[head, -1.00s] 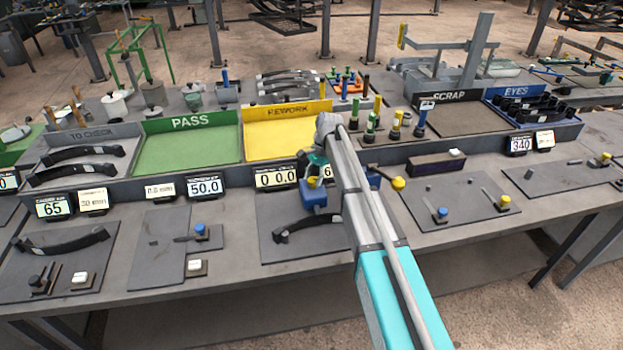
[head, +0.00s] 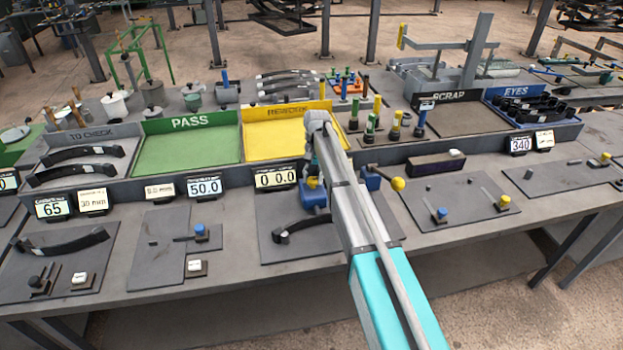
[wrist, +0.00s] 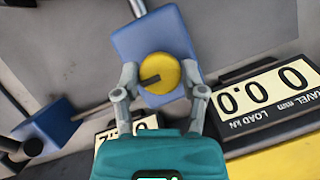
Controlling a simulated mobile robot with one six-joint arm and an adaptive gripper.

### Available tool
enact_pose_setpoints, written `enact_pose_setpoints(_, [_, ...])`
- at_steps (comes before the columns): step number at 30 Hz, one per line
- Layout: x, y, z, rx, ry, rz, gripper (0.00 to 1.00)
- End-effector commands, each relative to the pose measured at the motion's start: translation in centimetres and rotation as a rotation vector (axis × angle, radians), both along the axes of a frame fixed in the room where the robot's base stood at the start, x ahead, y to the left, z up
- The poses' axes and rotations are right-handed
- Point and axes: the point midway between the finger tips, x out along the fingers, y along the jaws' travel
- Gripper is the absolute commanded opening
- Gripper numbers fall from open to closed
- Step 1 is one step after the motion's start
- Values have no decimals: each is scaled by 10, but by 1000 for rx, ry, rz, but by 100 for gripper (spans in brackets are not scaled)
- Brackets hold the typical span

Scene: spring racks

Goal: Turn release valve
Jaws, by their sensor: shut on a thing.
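The release valve appears to be a round yellow knob (wrist: 160,73) with a dark pointer mark, on a blue block (wrist: 150,40) in the wrist view. My gripper (wrist: 160,78) is shut on the knob, with one finger at each side. In the head view the blue block (head: 313,196) stands at the back of the middle grey plate, partly behind my arm. Only a little yellow (head: 312,183) of the knob shows there, and my fingers are hidden.
A display reading 0 0.0 (head: 276,179) stands close left of the block. A second blue block (head: 371,179) with a yellow ball-ended lever (head: 398,184) is to the right. A curved dark spring leaf (head: 290,229) lies in front. The yellow REWORK tray (head: 285,140) is behind.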

Motion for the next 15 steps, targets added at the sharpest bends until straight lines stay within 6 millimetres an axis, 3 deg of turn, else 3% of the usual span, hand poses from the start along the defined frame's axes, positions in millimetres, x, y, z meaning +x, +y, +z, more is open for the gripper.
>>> enact_pose_setpoints(8, [-2, -1, 0, -2, 2, 2, 6])
enact_pose_setpoints(9, [-2, -1, 0, -2, 2, 2, 61])
enact_pose_setpoints(13, [-1, 0, 0, -1, 2, 2, 85])
enact_pose_setpoints(15, [-1, 0, 0, -1, 1, 2, 88])
